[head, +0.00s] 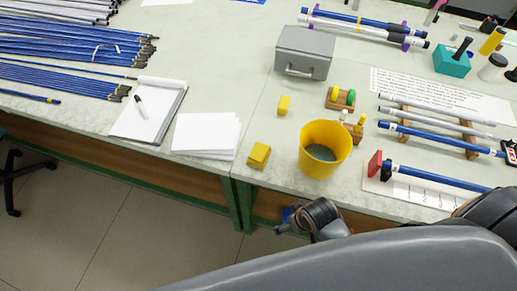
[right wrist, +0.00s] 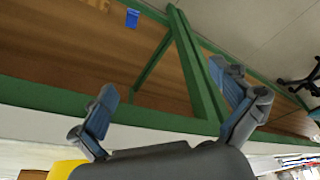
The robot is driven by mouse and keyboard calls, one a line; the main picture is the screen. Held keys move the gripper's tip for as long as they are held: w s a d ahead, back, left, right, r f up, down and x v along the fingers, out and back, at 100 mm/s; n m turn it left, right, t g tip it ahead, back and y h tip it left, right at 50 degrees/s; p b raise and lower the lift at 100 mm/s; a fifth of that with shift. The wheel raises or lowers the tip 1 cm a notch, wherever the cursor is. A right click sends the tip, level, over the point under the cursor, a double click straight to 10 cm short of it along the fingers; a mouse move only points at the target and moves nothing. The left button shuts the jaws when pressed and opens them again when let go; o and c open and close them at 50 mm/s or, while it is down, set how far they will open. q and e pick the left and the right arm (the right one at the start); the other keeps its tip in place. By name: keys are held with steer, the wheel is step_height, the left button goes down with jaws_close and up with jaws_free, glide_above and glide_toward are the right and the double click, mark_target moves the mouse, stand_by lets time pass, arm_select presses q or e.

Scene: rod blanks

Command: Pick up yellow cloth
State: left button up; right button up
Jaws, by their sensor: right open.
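Two small yellow pieces lie on the table in the head view. The nearer one (head: 259,155) looks like a folded yellow cloth by the front edge, left of the yellow bucket (head: 325,135). The farther one (head: 284,105) is smaller, and I cannot tell whether it is cloth or a block. My right gripper (head: 290,218) is in front of the table edge, below and right of the nearer piece and apart from it. In the right wrist view its fingers (right wrist: 165,82) are spread with nothing between them. My left gripper is not in view.
A grey toolbox (head: 305,52) stands behind the farther yellow piece. White paper sheets (head: 206,134) and a notepad (head: 150,110) lie left. Blue rods on a rack (head: 440,138) lie right. The green table frame (right wrist: 200,75) is close to my right gripper.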

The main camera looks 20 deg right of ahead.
step_height(320, 180, up, 8)
steer(key=w+a+p, duration=0.1)
steer(key=w, duration=0.1)
steer(key=n+y+p, duration=0.2)
steer(key=n+y, duration=0.1)
steer(key=n, duration=0.5)
glide_toward(261, 152)
steer(key=p+x, duration=0.1)
steer(key=x, duration=0.3)
steer(key=shift+w+a+f, duration=0.1)
steer(key=shift+f, duration=0.15)
steer(key=shift+w+a+f, duration=0.1)
steer(key=shift+a+f, duration=0.1)
steer(key=shift+f, duration=0.25)
steer(key=p+x, duration=0.1)
steer(key=x, duration=0.2)
steer(key=shift+w+f, duration=0.1)
steer(key=shift+f, duration=0.05)
steer(key=shift+w+a+f, duration=0.1)
steer(key=shift+f, duration=0.4)
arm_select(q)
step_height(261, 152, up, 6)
arm_select(e)
steer(key=c, duration=1.1)
